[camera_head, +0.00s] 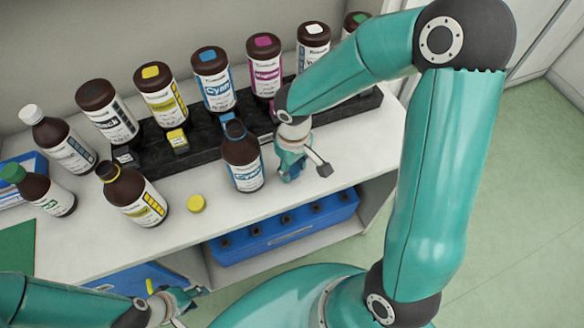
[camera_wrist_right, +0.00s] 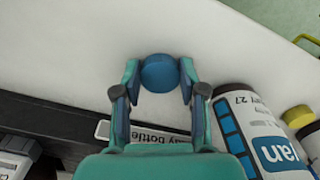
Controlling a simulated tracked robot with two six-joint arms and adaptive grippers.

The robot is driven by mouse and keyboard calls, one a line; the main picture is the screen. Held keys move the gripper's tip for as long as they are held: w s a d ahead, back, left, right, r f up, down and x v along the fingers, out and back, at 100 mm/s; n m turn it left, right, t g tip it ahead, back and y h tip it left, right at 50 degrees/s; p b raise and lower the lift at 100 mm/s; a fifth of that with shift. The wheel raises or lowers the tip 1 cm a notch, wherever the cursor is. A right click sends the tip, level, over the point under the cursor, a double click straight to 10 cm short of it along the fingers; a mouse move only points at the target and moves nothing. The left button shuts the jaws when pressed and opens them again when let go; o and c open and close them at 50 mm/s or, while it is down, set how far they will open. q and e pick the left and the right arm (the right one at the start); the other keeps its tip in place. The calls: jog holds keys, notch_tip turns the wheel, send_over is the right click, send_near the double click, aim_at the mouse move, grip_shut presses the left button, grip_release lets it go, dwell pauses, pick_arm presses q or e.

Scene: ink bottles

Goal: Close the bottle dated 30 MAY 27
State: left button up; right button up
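The cyan-labelled brown bottle (camera_head: 243,163) stands at the shelf's front edge, its neck apparently uncapped. In the right wrist view this bottle (camera_wrist_right: 255,130) shows a date ending in 27; the rest is unreadable. A blue cap (camera_wrist_right: 160,72) sits between my right gripper's fingertips (camera_wrist_right: 160,75), which appear to touch it on both sides. In the head view my right gripper (camera_head: 292,176) points down just right of the bottle and hides the cap. My left gripper (camera_head: 180,300) is low at the front left, away from the bottles; its finger opening is unclear.
An uncapped yellow-labelled bottle (camera_head: 133,194) stands left of the cyan one, with a yellow cap (camera_head: 196,203) between them. A black rack (camera_head: 185,155) behind has several capped bottles along it. White-capped (camera_head: 58,140) and green-capped (camera_head: 39,190) bottles stand at left. A blue crate (camera_head: 285,228) is below.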

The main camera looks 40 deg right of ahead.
aim_at(293, 170)
jog(key=shift+r, duration=0.15)
notch_tip(293, 170, up, 20)
jog(key=shift+f+p, duration=0.1)
jog(key=shift+p, duration=0.5)
dwell(0.4)
